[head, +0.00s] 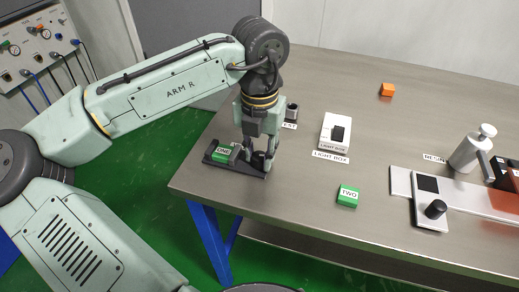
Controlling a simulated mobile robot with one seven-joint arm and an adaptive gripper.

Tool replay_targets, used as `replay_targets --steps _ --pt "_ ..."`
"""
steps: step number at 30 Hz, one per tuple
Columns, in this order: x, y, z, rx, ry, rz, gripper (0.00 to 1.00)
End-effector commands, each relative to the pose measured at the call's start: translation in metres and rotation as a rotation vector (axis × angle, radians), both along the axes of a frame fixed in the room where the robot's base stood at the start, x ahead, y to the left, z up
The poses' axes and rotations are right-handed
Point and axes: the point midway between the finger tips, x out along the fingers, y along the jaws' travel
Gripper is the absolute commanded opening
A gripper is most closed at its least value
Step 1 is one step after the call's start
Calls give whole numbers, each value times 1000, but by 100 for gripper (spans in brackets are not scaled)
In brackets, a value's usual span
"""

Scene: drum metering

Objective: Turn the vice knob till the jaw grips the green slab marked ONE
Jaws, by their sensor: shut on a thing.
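The dark vice (246,173) lies near the table's left front edge. The green slab marked ONE (223,152) sits on the left part of the vice, its label facing up. A gap between the slab and the vice jaw cannot be made out at this size. The dark vice knob (258,160) is at the right part of the vice, partly hidden by my fingers. My gripper (262,155) points straight down over that end, shut on the knob.
A second green slab marked TWO (348,195) lies to the right. A white light box (335,131) and a dark cylinder (291,112) stand behind. An orange block (387,90) lies far back. A knobbed device (433,208) and a dispenser (472,147) stand right.

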Motion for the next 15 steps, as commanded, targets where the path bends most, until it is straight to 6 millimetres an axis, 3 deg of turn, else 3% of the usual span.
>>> replay_targets --steps 15 --pt "0 0 0 -1 0 -87 0"
